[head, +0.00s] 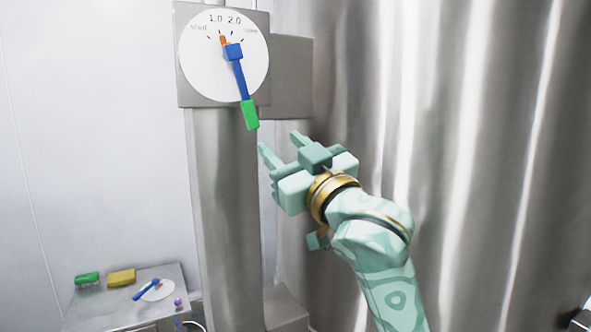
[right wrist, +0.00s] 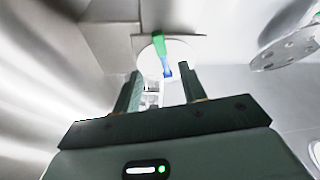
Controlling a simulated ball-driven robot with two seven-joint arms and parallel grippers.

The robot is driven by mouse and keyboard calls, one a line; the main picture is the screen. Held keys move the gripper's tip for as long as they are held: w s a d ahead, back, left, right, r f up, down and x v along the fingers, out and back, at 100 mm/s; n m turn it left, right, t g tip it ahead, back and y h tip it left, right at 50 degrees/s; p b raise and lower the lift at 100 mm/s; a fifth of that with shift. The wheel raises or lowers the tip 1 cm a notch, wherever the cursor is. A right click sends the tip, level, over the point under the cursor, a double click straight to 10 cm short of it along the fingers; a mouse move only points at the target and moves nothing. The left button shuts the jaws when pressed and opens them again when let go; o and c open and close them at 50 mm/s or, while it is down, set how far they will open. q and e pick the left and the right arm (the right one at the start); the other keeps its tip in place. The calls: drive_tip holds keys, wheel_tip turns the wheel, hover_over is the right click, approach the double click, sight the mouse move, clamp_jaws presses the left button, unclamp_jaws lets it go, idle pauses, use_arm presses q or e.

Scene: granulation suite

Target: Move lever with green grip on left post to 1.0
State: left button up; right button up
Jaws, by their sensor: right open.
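The left post (head: 225,200) carries a round white dial (head: 205,70) marked shut, 1.0, 2.0 and one more blurred label. Its blue lever (head: 241,80) hangs down and slightly right, ending in a green grip (head: 250,115). The orange pointer tip (head: 225,40) is up near the 1.0 and 2.0 marks; I cannot tell exactly which value it reads. My right gripper (head: 279,142) is open and empty, just below and right of the green grip, apart from it. In the right wrist view the green grip (right wrist: 158,42) shows ahead, beyond the open fingers (right wrist: 161,75). My left gripper is not in view.
A low bench (head: 100,312) at the lower left holds a green brush (head: 88,279), a yellow block (head: 121,277), a small dial with a blue lever (head: 146,290) and a purple knob (head: 178,302). A large shiny metal wall (head: 470,120) fills the right side.

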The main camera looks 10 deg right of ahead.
drive_tip(key=shift+v, duration=1.65)
drive_tip(key=shift+w, duration=0.1)
